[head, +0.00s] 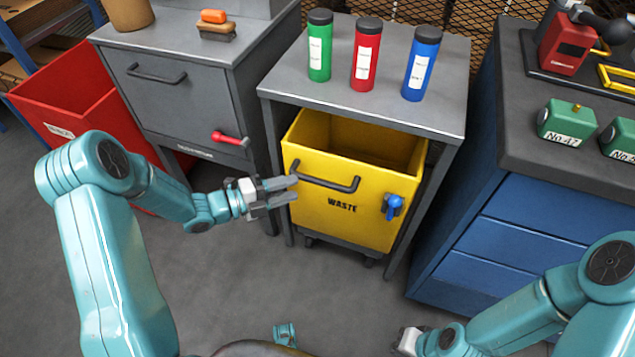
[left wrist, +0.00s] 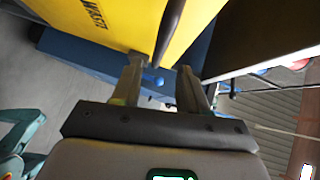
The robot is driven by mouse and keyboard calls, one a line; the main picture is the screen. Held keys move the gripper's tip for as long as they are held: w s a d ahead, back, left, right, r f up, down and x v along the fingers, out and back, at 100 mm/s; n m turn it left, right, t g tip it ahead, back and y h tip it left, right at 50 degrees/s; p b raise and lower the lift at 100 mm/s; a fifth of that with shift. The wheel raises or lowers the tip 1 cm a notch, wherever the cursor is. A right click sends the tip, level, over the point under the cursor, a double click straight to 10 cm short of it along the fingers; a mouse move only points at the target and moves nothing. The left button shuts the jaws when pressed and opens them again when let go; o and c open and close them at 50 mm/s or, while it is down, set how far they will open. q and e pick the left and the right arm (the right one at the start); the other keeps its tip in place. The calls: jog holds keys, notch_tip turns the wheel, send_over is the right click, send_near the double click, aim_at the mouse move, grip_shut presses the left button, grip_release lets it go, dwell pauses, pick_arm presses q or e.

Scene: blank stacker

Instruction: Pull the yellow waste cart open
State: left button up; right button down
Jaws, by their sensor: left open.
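The yellow waste cart (head: 343,213) stands under a small grey table in the head view, its front marked WASTE. A dark bar handle (head: 325,184) runs across its upper front, and a blue latch knob (head: 392,206) sits at its lower right. My left gripper (head: 294,188) is open beside the left end of the handle. In the left wrist view the open fingers (left wrist: 160,80) point at the yellow front, and the handle (left wrist: 170,30) appears just beyond and between them; contact cannot be told. My right gripper (head: 405,341) is partly visible at the bottom, its jaw state unclear.
Green, red and blue bottles stand on the grey table top (head: 300,80) above the cart. A grey cabinet (head: 170,90) with a red handle stands left, beside a red bin (head: 70,95). A blue drawer unit (head: 500,235) stands right.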

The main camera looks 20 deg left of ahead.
aim_at(313, 183)
pick_arm(q)
jog(key=x, duration=0.8)
jog(key=shift+b, duration=0.35)
grip_shut()
